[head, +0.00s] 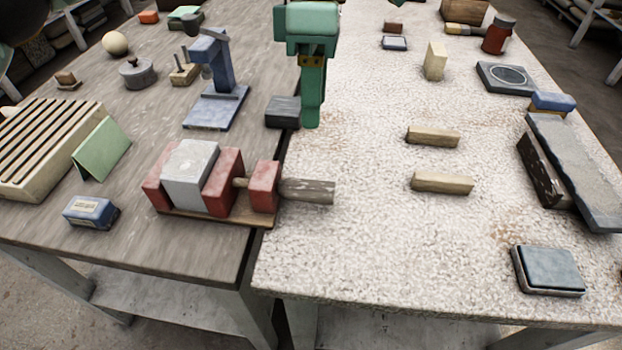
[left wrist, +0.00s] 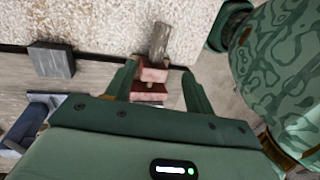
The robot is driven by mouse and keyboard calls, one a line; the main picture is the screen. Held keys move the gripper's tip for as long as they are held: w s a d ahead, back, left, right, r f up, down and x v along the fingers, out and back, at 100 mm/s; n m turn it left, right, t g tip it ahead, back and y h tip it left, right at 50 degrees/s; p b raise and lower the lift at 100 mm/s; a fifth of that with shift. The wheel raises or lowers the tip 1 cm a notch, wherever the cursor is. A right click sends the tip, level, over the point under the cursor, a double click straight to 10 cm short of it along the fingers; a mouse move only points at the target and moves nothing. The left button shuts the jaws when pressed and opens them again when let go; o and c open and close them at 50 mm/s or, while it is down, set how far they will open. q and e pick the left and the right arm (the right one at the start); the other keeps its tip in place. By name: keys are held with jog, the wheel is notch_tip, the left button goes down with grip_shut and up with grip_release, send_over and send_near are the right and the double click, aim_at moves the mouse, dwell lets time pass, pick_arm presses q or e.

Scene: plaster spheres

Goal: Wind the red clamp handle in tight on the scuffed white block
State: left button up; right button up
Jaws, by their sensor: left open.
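The clamp stands on a thin wooden base on the near part of the grey table. Its two red jaws (head: 222,178) stand on either side of the scuffed white block (head: 189,178), with no clear gap visible. A short screw runs from the right jaw to a red end block (head: 264,186). The handle (head: 309,191) sticks out right of that and looks grey-brown, not red; it also shows in the left wrist view (left wrist: 159,42). My green left gripper (head: 312,118) is open and empty, pointing down behind the handle. My right gripper is not in view.
A dark block (head: 283,112) lies close beside my left gripper. A blue stand (head: 213,85), a blue box (head: 91,212) and a green wedge (head: 102,149) are around the clamp. Two wooden bars (head: 443,183) lie on the pale table to the right, with clear space between.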

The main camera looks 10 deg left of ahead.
aim_at(311, 182)
pick_arm(q)
jog(key=b+x, duration=0.4)
jog(key=x, duration=0.8)
jog(key=shift+f+b, duration=0.25)
jog(key=shift+b, duration=0.05)
jog(key=shift+s+f, duration=0.15)
jog(key=shift+f, duration=0.45)
pick_arm(e)
jog(key=shift+n+g+h, duration=0.3)
jog(key=shift+n+h, duration=0.1)
jog(key=shift+n, duration=0.3)
jog(key=d+f, duration=0.1)
jog(key=w+d+f, duration=0.1)
jog(key=d+f, duration=0.1)
jog(key=shift+w+f, duration=0.2)
jog(key=shift+f, duration=0.05)
pick_arm(q)
jog(key=c, duration=1)
